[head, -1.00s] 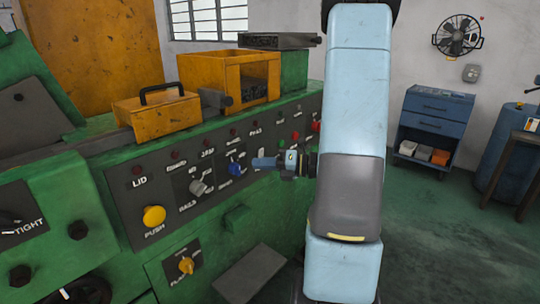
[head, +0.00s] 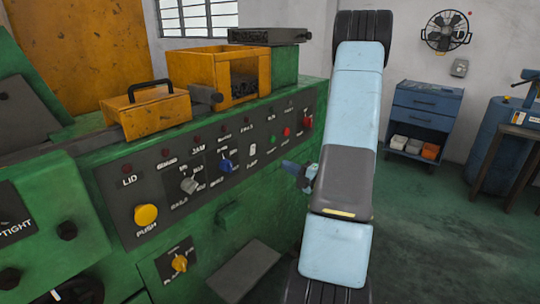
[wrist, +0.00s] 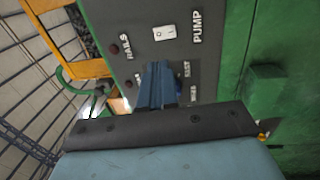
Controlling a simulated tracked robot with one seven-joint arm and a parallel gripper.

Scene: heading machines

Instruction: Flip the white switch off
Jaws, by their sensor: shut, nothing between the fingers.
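The white switch (head: 253,149) is a small white rocker on the dark control panel, right of the blue knob. In the wrist view, the white switch (wrist: 165,32) sits between the RAILS and PUMP labels; I cannot tell its position. My gripper (head: 289,166) shows in the head view to the right of the switch and lower, apart from the panel. In the wrist view, my gripper (wrist: 157,70) points at the panel with its blue fingers together and empty, below the switch in the picture.
A green block (wrist: 268,85) juts from the machine.

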